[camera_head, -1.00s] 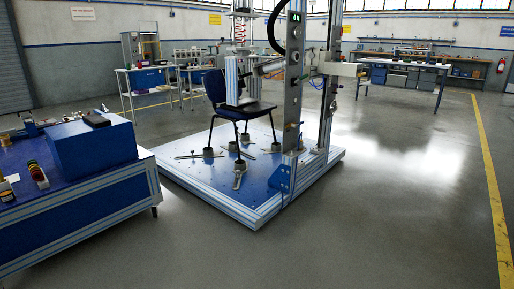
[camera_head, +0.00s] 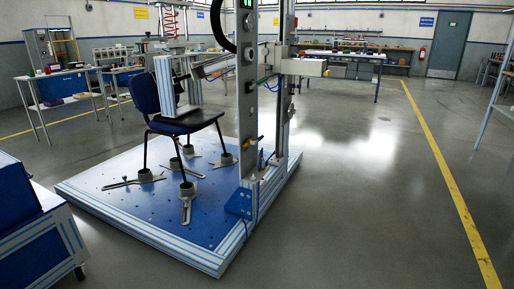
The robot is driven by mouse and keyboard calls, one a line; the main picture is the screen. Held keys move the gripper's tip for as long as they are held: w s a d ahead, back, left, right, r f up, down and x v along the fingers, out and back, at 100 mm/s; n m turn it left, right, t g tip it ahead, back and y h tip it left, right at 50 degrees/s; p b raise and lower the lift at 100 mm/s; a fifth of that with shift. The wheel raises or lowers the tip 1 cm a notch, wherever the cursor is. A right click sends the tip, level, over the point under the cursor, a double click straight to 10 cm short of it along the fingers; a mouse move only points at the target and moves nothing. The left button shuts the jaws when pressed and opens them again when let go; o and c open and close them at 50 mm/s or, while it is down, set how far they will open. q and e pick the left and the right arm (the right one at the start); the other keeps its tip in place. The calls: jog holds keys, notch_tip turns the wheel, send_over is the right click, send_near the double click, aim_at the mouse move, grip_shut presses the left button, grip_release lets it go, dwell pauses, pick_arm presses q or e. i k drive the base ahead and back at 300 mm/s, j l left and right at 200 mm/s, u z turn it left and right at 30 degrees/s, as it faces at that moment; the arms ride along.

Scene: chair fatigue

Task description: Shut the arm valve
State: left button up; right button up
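The chair test rig stands left of centre in the head view, with a tall grey column (camera_head: 247,110) on a blue base plate (camera_head: 120,205). A dark blue chair (camera_head: 146,95) stands on the plate with its feet in clamped holders. Neither of my grippers is in view.
Benches (camera_head: 345,56) stand along the back, and a rack frame (camera_head: 495,85) at the right edge.

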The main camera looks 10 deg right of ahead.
aim_at(259, 140)
jog(key=i+j+z, duration=0.6)
jog(key=i+j, duration=0.25)
jog(key=j, duration=0.15)
jog(key=i+l+u, duration=0.1)
jog(key=i+l, duration=0.5)
jog(key=i+l+u, duration=0.1)
jog(key=i+l, duration=0.45)
jog(key=l, duration=0.25)
